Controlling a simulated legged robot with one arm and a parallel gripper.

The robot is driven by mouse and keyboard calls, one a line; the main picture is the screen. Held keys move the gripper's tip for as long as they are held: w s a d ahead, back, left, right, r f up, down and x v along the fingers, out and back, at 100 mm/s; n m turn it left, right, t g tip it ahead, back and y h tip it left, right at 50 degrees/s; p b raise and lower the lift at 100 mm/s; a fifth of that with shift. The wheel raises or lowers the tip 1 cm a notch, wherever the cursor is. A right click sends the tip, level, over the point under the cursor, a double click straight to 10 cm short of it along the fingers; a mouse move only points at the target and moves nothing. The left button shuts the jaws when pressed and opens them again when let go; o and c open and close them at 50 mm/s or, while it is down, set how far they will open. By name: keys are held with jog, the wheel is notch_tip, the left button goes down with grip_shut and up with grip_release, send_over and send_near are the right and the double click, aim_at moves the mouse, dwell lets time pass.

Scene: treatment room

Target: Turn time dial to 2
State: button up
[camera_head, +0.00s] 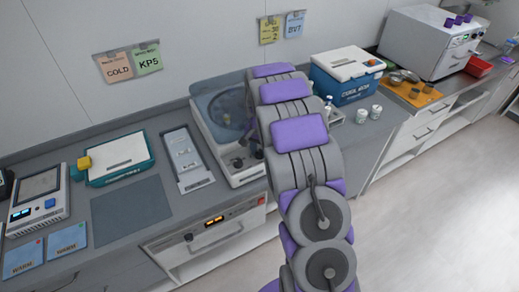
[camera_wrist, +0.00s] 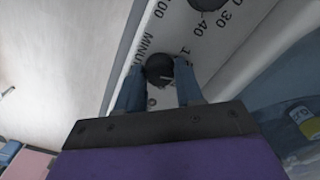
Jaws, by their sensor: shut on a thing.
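The time dial (camera_wrist: 159,66) is a small dark round knob on a pale panel in the wrist view, beside lettering that reads "MINUTE". A 1 and a 0 show near it; any 2 is hidden or unreadable. My gripper (camera_wrist: 158,73) has its two blue-grey fingers on either side of the dial and is shut on it. The dial's exact pointer direction is unclear. A second dark dial (camera_wrist: 207,3) with 30 and 40 beside it is at the top edge.
A grey tray (camera_head: 186,160) lies left of the machine, then a teal-edged box (camera_head: 118,157) and a dark mat (camera_head: 130,210). A blue cooler (camera_head: 346,77) and white cups (camera_head: 362,116) stand to the right. A drawer unit (camera_head: 205,228) is below the counter.

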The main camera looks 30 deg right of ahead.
aim_at(260, 152)
jog(key=shift+w, duration=0.1)
jog(key=o, duration=1)
notch_tip(260, 152, up, 17)
jog(key=shift+d+r+p, duration=0.1)
jog(key=shift+p, duration=1.1)
